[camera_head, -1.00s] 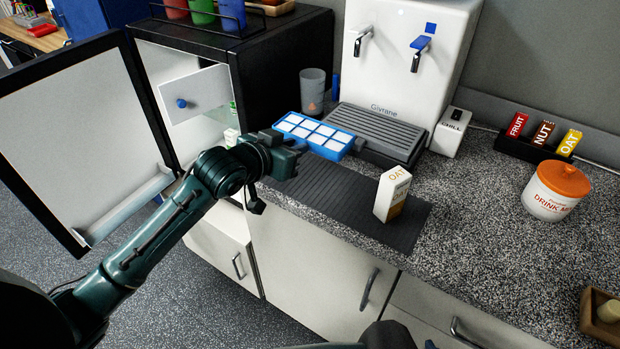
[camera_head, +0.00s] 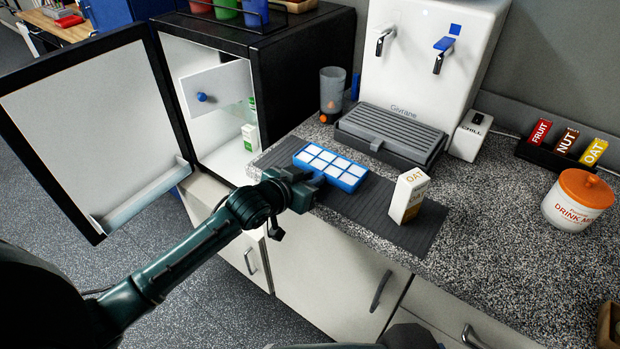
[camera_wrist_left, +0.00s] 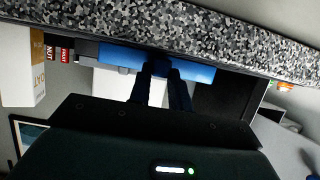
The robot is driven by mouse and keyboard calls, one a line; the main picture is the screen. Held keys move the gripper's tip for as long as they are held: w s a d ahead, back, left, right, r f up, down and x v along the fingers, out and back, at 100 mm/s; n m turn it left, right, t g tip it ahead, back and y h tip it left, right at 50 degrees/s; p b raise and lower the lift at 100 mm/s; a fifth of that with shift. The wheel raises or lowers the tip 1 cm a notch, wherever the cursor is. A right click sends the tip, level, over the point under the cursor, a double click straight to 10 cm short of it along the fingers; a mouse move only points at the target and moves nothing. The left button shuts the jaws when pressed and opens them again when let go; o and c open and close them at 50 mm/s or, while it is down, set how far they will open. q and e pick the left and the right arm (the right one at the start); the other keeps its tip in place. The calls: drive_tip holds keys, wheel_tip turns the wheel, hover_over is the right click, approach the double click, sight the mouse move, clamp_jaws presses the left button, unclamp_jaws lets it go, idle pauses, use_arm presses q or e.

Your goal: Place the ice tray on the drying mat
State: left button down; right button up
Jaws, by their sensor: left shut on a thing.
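The ice tray (camera_head: 331,166) is blue with white cubes. My left gripper (camera_head: 309,188) is shut on its near left edge in the head view. The blue tray edge also shows between the dark fingers in the left wrist view (camera_wrist_left: 200,73). The drying mat (camera_head: 378,224) is dark grey and ribbed, lying along the counter's front. The tray is over the middle of the mat and looks level; I cannot tell whether it touches the mat. My right gripper is not in view.
An oat carton (camera_head: 408,196) stands on the mat's right part. The dispenser's drip tray (camera_head: 405,129) is behind the mat, with a grey cup (camera_head: 332,90) to its left. The fridge door (camera_head: 95,125) hangs open at left. The mat's left end (camera_head: 279,152) is bare.

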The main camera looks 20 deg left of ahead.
use_arm(q)
drive_tip(key=c, duration=1.3)
unclamp_jaws()
drive_tip(key=shift+f, duration=0.1)
drive_tip(key=shift+s+r, duration=0.15)
drive_tip(key=shift+r, duration=0.05)
drive_tip(key=v, duration=1.1)
drive_tip(key=s+d+f+g, duration=0.1)
drive_tip(key=s+d+f, duration=0.1)
drive_tip(key=s+f, duration=0.6)
drive_tip(key=s+d+f+n+g+y, duration=0.1)
drive_tip(key=s+d+f, duration=0.2)
drive_tip(key=s+f, duration=0.4)
drive_tip(key=shift+s+f, duration=0.4)
drive_tip(key=shift+f, duration=0.35)
